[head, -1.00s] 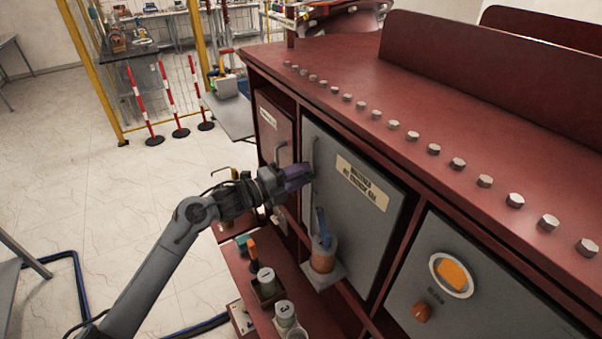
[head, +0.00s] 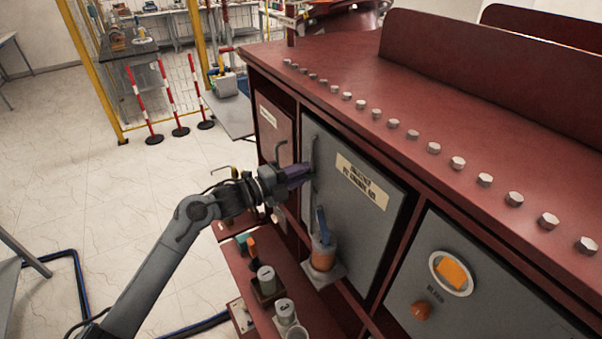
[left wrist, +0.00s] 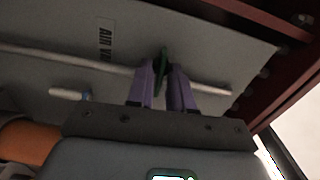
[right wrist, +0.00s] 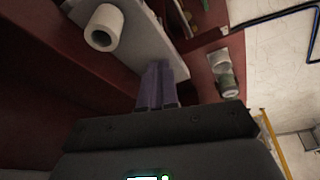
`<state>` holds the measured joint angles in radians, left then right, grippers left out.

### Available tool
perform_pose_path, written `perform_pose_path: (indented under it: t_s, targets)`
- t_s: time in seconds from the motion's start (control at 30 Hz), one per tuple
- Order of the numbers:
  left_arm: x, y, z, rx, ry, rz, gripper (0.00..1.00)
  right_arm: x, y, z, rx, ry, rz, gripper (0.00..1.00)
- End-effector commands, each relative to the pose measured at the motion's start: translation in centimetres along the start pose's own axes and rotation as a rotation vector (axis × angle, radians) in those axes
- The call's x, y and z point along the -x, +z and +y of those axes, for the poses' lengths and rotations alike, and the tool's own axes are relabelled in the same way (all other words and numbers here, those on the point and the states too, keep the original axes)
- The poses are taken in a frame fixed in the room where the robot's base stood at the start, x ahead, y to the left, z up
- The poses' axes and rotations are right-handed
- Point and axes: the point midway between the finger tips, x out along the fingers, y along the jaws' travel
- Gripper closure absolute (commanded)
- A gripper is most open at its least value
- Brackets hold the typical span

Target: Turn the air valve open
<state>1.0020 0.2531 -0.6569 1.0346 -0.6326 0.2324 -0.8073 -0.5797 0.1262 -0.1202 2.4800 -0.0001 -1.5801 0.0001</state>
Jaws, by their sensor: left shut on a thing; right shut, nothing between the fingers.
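A dark green valve lever (left wrist: 162,58) sits on a pale pipe (left wrist: 75,58) along a grey panel in the left wrist view. A label (left wrist: 105,42) on that panel reads "AIR V", and the rest is hidden or cut off. My left gripper (left wrist: 163,82) has its purple fingers on both sides of the lever and is shut on it. In the head view my left gripper (head: 308,172) is at the left part of the grey panel, and the lever cannot be made out there. My right gripper (right wrist: 163,75) is shut and empty in the right wrist view.
A grey panel (head: 365,230) with a label is framed by the red cabinet (head: 420,75). An orange cup (head: 323,258) with blue-handled tool stands on a bracket below my left gripper. Several containers stand on the lower red shelf. A white cylinder (right wrist: 103,27) is near my right gripper.

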Motion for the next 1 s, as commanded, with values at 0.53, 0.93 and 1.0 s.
perform_pose_path:
  t_s: [0.53, 0.93, 1.0]
  targets:
    - [0.0, 0.0, -0.1, 0.454, -0.001, -0.001, 1.00, 0.6, -0.2, -0.1, -0.005, -0.004, 0.000, 1.00]
    - [0.0, 0.0, -0.2, 0.835, 0.000, 0.000, 1.00, 1.9, -0.7, -0.1, -0.009, -0.007, 0.001, 1.00]
    - [0.0, 0.0, -0.2, 0.900, 0.000, 0.000, 1.00, 2.2, -0.7, -0.1, -0.009, -0.007, 0.001, 1.00]
